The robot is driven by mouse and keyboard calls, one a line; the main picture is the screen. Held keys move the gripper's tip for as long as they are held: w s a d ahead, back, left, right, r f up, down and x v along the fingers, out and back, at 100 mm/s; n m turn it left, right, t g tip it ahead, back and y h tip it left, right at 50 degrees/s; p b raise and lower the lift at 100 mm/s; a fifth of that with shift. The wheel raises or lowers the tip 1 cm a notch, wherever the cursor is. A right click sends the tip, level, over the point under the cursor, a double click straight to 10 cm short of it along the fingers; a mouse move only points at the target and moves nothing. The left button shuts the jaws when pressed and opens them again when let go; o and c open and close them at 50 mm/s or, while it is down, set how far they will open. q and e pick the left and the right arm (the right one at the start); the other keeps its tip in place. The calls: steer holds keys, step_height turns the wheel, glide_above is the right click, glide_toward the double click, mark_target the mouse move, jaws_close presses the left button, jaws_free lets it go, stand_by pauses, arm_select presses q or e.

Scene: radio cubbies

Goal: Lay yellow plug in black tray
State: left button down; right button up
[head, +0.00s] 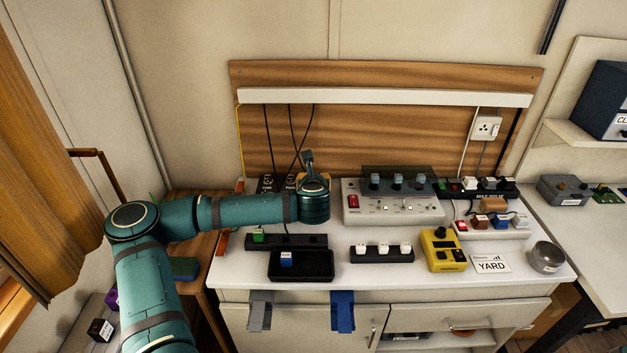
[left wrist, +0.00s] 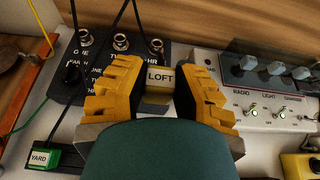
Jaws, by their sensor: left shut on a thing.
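The yellow plug (left wrist: 158,98) has a pale top marked LOFT. It sits between the yellow-padded fingers of my left gripper (left wrist: 160,88), which is shut on it, in front of the black jack box. In the head view my left gripper (head: 312,172) is at the back of the counter, and my own wrist hides most of the plug. The black tray (head: 316,266) lies at the front left of the counter, with a blue plug (head: 286,258) in its left part. My right gripper is in neither view.
A black socket strip (head: 300,241) with a green plug lies just behind the tray. A strip with white plugs (head: 382,253) and a yellow device (head: 442,249) stand to the right. A white switch panel (head: 392,207) is right of the gripper. The black jack box (left wrist: 120,60) has cords above it.

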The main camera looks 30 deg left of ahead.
arm_select(q)
steer(key=shift+s+d, duration=0.2)
steer(key=shift+s, duration=0.15)
steer(key=s+d+f+m+h, duration=0.2)
steer(key=d, duration=0.4)
steer(key=s+d+f+m+t+h, duration=0.1)
steer(key=s+d+f+m+h, duration=0.1)
steer(key=d, duration=0.5)
steer(key=s+d+f+m+t+h, duration=0.1)
steer(key=s+d+f+m+h, duration=0.1)
steer(key=d, duration=0.5)
steer(key=shift+s+f+h, duration=0.6)
steer(key=shift+s+f, duration=0.35)
steer(key=shift+s, duration=0.3)
steer(key=shift+a, duration=0.1)
